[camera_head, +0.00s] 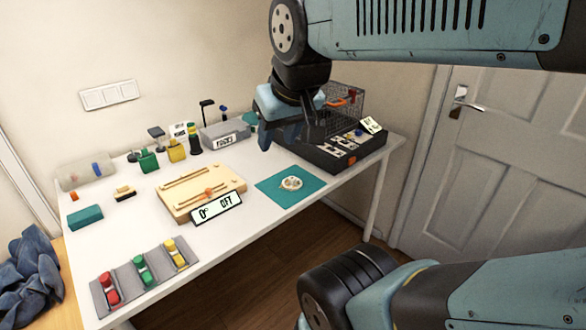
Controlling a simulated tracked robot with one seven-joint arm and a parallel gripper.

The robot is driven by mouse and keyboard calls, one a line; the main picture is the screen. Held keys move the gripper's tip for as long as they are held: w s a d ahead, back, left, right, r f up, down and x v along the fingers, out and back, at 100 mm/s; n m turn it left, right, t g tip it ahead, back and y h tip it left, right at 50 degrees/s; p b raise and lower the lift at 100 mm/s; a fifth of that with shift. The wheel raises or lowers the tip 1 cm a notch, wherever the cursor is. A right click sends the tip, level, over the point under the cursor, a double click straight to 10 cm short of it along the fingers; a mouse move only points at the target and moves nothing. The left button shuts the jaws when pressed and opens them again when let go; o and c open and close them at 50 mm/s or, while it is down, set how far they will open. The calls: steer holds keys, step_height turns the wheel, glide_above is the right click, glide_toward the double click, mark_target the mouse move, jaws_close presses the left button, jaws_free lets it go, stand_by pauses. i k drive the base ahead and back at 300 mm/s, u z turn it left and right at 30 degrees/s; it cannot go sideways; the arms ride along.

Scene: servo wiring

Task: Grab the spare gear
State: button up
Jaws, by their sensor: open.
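A small cream-white round piece with holes (291,183), which looks like the gear, lies flat on a teal mat (267,193) near the table's right front edge. My gripper (279,141) is open, hanging from my arm above the table, up and slightly left of the gear in the picture. It is apart from the gear, and nothing shows between its fingers. The fingers are dark and partly overlap the things behind, so their tips are hard to make out.
A wooden board with slots and a display sign (216,207) is left of the mat. A dark box with a wire cage (340,148) stands to the right behind. A grey tray (122,294) with colored pieces is at the front left. White table (225,242) shows in front of the board.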

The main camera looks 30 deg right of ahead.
mark_target(292, 179)
steer(key=z, duration=0.35)
steer(key=i, duration=0.75)
steer(key=z, duration=0.1)
steer(key=k, duration=1.25)
steer(key=z, duration=0.8)
steer(key=i, duration=1.05)
